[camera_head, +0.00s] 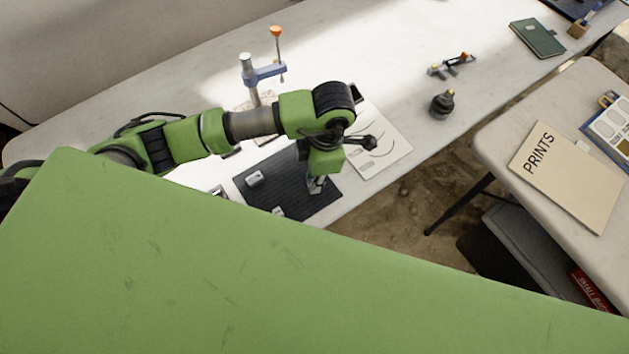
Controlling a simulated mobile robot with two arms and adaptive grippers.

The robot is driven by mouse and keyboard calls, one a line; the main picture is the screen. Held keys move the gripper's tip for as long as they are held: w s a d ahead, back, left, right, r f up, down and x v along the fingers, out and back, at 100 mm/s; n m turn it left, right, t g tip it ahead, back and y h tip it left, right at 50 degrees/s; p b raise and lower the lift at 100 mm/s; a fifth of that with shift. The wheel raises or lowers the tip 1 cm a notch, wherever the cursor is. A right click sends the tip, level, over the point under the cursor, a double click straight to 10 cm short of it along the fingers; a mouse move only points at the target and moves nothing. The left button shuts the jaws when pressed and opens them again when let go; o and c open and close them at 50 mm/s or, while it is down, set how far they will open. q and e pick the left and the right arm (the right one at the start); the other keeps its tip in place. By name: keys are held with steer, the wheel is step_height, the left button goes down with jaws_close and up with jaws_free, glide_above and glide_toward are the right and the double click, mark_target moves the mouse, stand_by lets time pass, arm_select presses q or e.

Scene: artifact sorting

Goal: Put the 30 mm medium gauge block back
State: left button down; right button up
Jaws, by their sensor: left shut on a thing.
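My left gripper (318,186) points down over the right part of a dark ribbed mat (301,207) on the long white table. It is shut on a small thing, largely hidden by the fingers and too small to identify. A small silvery block (254,178) lies on the left part of the mat. Another small light block (278,212) shows at the mat's front edge, partly cut off by my green body. No size marks can be read on the blocks. My right gripper is not in view.
A stand with an orange knob (276,32) rises behind my left arm. A white sheet with curved lines (385,144) lies right of the mat. A dark round pot (442,104) stands near the table edge. A second table (497,136) holds a PRINTS folder (567,173).

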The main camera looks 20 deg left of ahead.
arm_select(q)
step_height(320, 180, down, 3)
steer(key=shift+f, duration=0.1)
steer(key=shift+f, duration=0.15)
steer(key=c, duration=1.9)
jaws_free()
